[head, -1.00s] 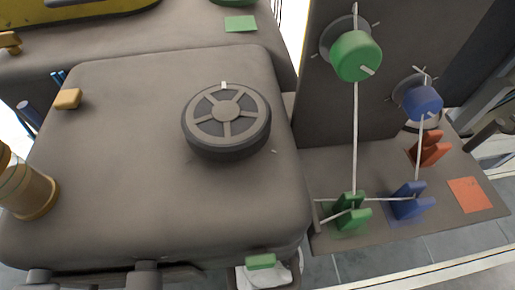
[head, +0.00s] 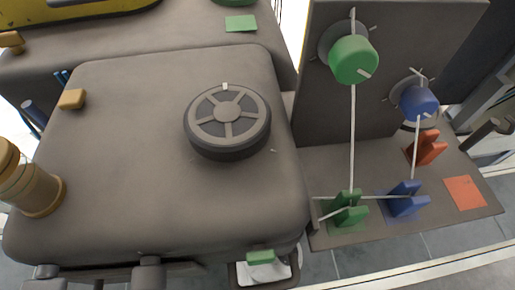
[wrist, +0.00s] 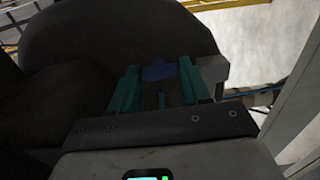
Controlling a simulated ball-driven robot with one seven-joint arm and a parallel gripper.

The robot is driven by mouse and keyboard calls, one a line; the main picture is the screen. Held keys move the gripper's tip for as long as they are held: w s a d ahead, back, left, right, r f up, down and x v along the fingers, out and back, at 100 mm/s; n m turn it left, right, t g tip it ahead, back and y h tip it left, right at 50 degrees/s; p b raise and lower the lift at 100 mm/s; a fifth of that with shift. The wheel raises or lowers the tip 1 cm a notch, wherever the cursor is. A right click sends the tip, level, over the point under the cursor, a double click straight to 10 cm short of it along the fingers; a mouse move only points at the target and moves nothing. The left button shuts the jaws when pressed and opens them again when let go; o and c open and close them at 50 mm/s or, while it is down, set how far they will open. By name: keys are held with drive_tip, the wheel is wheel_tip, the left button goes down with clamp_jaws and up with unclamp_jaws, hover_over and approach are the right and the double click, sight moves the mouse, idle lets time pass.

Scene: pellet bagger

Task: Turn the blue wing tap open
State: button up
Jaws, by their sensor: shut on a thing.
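In the wrist view my gripper (wrist: 158,76) has its two teal fingers closed on a dark blue piece (wrist: 158,72), which looks like the blue wing tap. The view is dim, and the fingers hide its sides, so its turn angle is unclear. My gripper does not show in the head view. Small blue prongs (head: 62,78) show past the left edge of the grey tank (head: 110,140) in the head view; I cannot tell if they are the tap. A blue winged clip (head: 407,200) stands on the shelf at right, with no gripper at it.
A spoked black handwheel lid (head: 228,120) sits on the tank. Green (head: 353,60) and blue (head: 417,102) knobs are on the upright panel, with pale rods and cords down to green (head: 350,210) and blue clips. A brass cylinder (head: 30,185) stands at left.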

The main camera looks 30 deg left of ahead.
drive_tip(key=o, duration=1.1)
drive_tip(key=shift+c, duration=0.2)
drive_tip(key=shift+s, duration=0.1)
drive_tip(key=b+v, duration=0.1)
drive_tip(key=v, duration=0.9)
drive_tip(key=shift+s+d, duration=0.25)
